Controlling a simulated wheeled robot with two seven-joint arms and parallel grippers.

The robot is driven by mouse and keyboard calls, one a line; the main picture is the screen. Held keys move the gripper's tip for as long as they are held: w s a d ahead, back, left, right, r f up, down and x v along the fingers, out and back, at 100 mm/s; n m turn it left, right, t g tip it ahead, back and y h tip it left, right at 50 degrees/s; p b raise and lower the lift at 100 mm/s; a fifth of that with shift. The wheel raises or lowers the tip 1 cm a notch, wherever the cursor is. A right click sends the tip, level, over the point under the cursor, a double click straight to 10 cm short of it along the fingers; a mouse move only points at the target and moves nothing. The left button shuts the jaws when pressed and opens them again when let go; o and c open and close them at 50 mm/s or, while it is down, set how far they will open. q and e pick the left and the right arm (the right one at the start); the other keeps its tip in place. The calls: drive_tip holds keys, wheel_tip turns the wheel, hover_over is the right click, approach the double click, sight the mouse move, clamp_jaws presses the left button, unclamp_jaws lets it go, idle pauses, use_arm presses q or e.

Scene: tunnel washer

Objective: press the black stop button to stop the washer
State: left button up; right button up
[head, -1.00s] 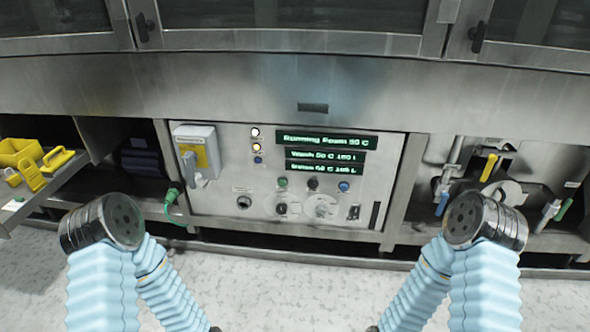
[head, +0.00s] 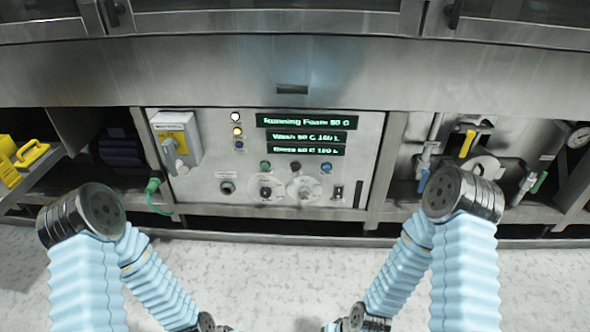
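The black stop button (head: 295,166) is a small dark round button on the grey washer control panel (head: 205,150). It sits in a row between a green button (head: 265,165) and a blue button (head: 326,168), below the green-lit displays (head: 308,137). The top display reads as running foam. Nothing covers the button. Both my arms, in light blue sleeves, are bent with their elbows raised on either side of the panel. The forearms run down to the bottom edge, and both grippers are outside the picture.
Below the buttons are knobs and a round disc (head: 305,188). A grey switch box (head: 178,140) juts out at the panel's left. Yellow items (head: 20,160) lie on a shelf at far left. Pipes and a yellow-handled valve (head: 467,143) are at right. The floor (head: 275,285) before the panel is clear.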

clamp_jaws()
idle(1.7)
